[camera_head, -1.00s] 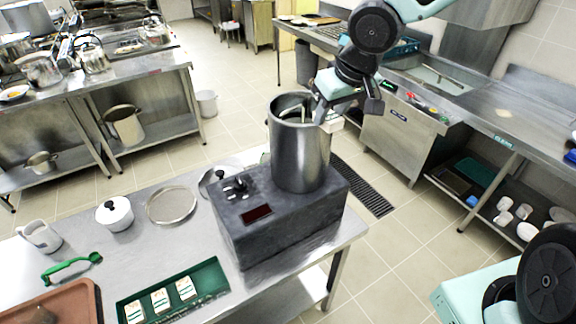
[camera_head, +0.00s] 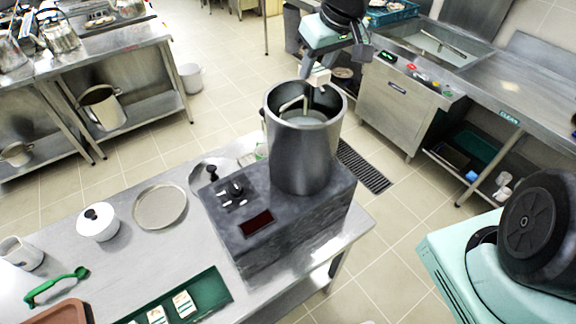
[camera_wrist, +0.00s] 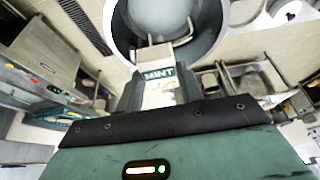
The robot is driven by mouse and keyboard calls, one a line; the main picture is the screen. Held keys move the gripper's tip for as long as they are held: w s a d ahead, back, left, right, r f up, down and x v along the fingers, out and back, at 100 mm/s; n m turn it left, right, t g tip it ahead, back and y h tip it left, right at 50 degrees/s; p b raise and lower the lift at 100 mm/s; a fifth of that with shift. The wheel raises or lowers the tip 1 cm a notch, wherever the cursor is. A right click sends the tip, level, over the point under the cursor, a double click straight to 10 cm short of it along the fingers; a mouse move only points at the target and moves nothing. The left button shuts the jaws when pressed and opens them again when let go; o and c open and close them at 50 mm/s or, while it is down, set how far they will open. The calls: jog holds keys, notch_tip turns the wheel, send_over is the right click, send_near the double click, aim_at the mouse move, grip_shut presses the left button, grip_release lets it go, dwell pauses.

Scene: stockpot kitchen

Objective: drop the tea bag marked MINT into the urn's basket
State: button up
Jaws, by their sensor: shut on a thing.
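The urn (camera_head: 302,155) is a tall open steel cylinder on a dark base, on the steel table. Inside it a pale round surface, perhaps the basket (camera_head: 303,118), shows low down beside a bent tube (camera_head: 293,103). My gripper (camera_head: 318,77) is above the far right part of the urn's rim. It is shut on a white tea bag (camera_head: 321,76). In the wrist view the tea bag (camera_wrist: 158,73) bears a green MINT label and lies between the fingers, with the urn's open mouth (camera_wrist: 207,40) just beyond it.
A green tray (camera_head: 212,290) with more tea bags (camera_head: 184,304) lies at the front of the table. A round steel dish (camera_head: 160,207), a white lidded pot (camera_head: 98,222) and a green-handled brush (camera_head: 58,285) lie to the left. A sink counter (camera_head: 400,100) stands behind right.

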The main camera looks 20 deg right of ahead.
aim_at(316, 86)
notch_tip(316, 86, down, 5)
jog(key=b, duration=0.4)
jog(key=shift+f+b, duration=0.15)
jog(key=shift+b, duration=0.15)
jog(key=o, duration=1)
